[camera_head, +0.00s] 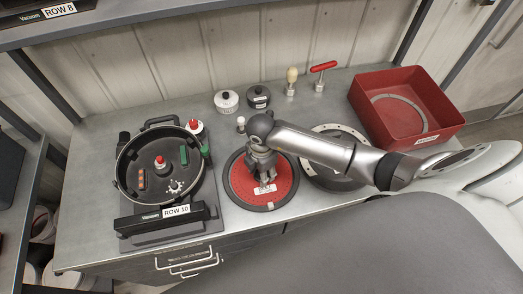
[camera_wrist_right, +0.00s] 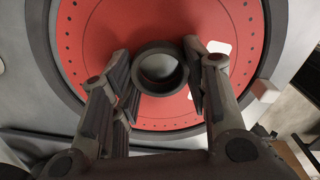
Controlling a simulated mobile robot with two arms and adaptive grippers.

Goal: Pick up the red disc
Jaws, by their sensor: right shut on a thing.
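The red disc (camera_head: 240,182) lies flat within a dark round rim on the grey bench, left of the middle. In the right wrist view the red disc (camera_wrist_right: 105,35) has a ring of small holes and a dark raised hub (camera_wrist_right: 160,69) at its centre. My right gripper (camera_head: 264,180) reaches down over the disc from the right. Its fingers (camera_wrist_right: 160,80) stand on both sides of the hub and are shut on it. The gripper hides part of the disc in the head view. My left gripper is not in view.
A black round housing (camera_head: 127,190) labelled Row 10 stands left of the disc. A second round unit (camera_head: 340,182) lies right of it, partly under my arm. A red bin (camera_head: 450,122) is at the far right. Small weights (camera_head: 227,101) and handled tools (camera_head: 320,75) stand behind.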

